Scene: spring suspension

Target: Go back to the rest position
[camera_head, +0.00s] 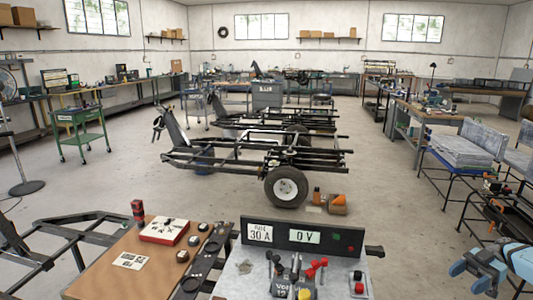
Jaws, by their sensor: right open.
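My right gripper (471,277) shows at the lower right edge, on my blue and grey arm. Its jaws are apart and nothing shows between them. It is to the right of the grey test bench (240,280) and apart from it. My left arm and gripper are not in view.
The bench bears a black panel (290,236) reading 30 A and 0 V, with small red and black parts before it. A wooden board (115,283) with a red-and-white box (164,230) is left. A wheeled chassis frame (255,160) stands ahead.

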